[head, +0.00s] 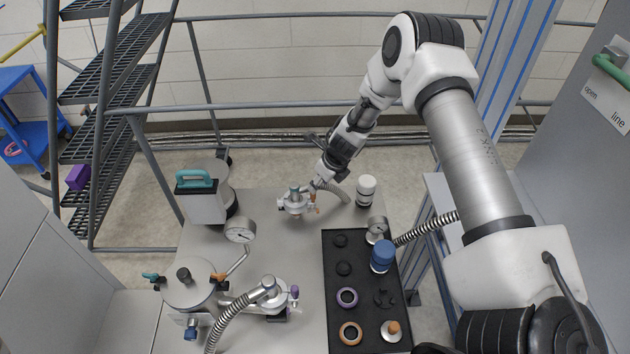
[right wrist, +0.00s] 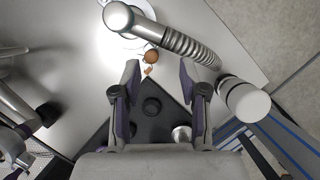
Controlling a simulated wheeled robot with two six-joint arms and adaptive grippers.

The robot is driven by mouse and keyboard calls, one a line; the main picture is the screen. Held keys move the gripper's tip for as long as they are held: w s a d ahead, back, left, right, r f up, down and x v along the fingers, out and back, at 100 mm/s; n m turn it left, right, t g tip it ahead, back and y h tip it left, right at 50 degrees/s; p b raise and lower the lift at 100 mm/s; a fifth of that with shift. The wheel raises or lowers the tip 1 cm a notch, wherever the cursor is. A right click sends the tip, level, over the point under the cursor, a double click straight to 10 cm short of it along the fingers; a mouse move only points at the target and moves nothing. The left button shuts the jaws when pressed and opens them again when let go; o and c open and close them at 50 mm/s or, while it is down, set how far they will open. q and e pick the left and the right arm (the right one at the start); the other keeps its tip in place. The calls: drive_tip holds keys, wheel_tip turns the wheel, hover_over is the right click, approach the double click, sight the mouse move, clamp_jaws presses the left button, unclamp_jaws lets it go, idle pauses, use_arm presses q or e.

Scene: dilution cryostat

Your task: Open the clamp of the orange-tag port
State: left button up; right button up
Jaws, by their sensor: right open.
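The orange-tag port (head: 296,201) stands at the back of the grey bench, with a metal elbow and a ribbed hose leading right. Its orange clamp knob (head: 315,197) is on the right side. In the right wrist view the orange knob (right wrist: 151,57) and a small orange tag (right wrist: 149,70) show beside the bright elbow (right wrist: 119,16). My right gripper (head: 319,178) is just behind and right of the port. In the wrist view its two fingers (right wrist: 158,75) are apart and empty, with the knob just beyond the gap between their tips. Whether the clamp is latched is too small to tell.
A white bottle (head: 366,190) stands right of the port. A purple-tag port (head: 275,295) and a lidded vessel (head: 187,284) stand at front left.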

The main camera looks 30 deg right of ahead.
sight(313, 201)
drive_tip(key=f, duration=0.1)
drive_tip(key=a+f+b, duration=0.1)
drive_tip(key=f+b, duration=0.1)
drive_tip(key=shift+w+a+f, duration=0.15)
drive_tip(key=shift+a+f, duration=0.05)
drive_tip(key=shift+a, duration=0.2)
drive_tip(key=shift+w+d+f, duration=0.1)
drive_tip(key=shift+w+f, duration=0.3)
drive_tip(key=shift+f, duration=0.2)
drive_tip(key=shift+w+d+f, duration=0.1)
drive_tip(key=shift+w+f, duration=0.25)
drive_tip(key=shift+f, duration=0.2)
drive_tip(key=shift+w+d, duration=0.1)
drive_tip(key=shift+c, duration=0.3)
drive_tip(key=shift+s+a+r, duration=0.25)
drive_tip(key=shift+s+r, duration=0.05)
drive_tip(key=shift+s, duration=0.05)
clamp_jaws()
use_arm(q)
drive_tip(key=f, duration=0.1)
drive_tip(key=s+f, duration=0.1)
drive_tip(key=shift+s+a+f, duration=0.15)
drive_tip(key=shift+a+f, duration=0.2)
drive_tip(key=shift+a, duration=0.05)
use_arm(e)
drive_tip(key=shift+f, duration=0.1)
